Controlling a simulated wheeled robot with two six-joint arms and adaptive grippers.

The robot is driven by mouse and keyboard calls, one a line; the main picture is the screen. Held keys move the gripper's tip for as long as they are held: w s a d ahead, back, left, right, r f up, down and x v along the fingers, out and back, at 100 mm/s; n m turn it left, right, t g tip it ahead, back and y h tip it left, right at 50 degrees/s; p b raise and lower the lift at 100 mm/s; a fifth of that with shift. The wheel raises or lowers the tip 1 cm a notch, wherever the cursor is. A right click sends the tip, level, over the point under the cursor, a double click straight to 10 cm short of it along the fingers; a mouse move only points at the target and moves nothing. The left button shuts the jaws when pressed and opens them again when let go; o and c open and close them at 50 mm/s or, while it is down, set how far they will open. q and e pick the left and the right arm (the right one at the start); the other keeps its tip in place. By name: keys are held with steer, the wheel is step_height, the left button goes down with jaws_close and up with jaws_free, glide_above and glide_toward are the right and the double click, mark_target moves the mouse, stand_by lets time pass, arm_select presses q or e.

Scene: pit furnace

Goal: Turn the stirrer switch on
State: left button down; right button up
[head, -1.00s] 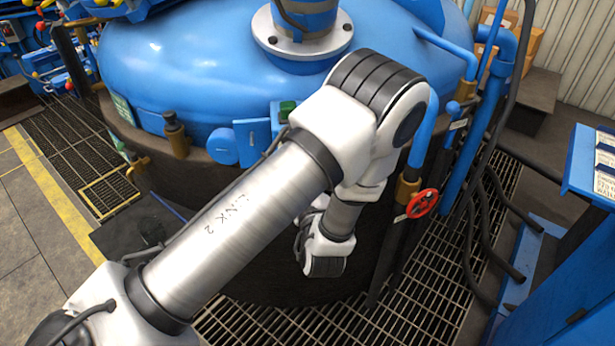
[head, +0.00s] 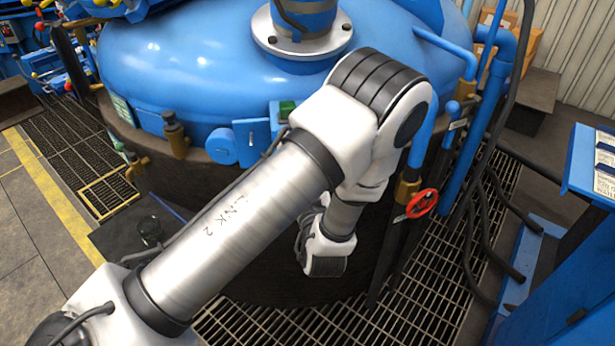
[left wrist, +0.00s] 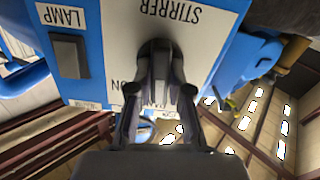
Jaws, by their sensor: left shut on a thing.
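In the left wrist view, a blue control box with a white face plate (left wrist: 110,28) fills the upper part, seen upside down. The stirrer switch (left wrist: 160,50) is a dark knob below the inverted word STIRRER. My left gripper (left wrist: 160,82) is shut on this knob, one dark finger on each side. The fingers partly cover the switch's position lettering, so I cannot tell its setting. A dark lamp switch (left wrist: 70,58) sits beside it under the label LAMP. In the head view my left arm hides the gripper and the switch. My right gripper is not in view.
A large blue vessel (head: 190,75) stands behind my arm. Blue pipes and a red handwheel (head: 422,203) are close on the right. A blue cabinet (head: 575,265) stands at far right. Floor grating (head: 430,290) lies below, with open floor (head: 30,240) at left.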

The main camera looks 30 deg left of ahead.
arm_select(q)
steer(key=m, duration=1)
steer(key=shift+w+d+r+m+p, duration=0.1)
steer(key=shift+w+m+p, duration=0.05)
steer(key=shift+m+p, duration=0.2)
stand_by(0.3)
steer(key=c, duration=1.1)
jaws_free()
step_height(320, 180, up, 10)
steer(key=shift+f, duration=0.1)
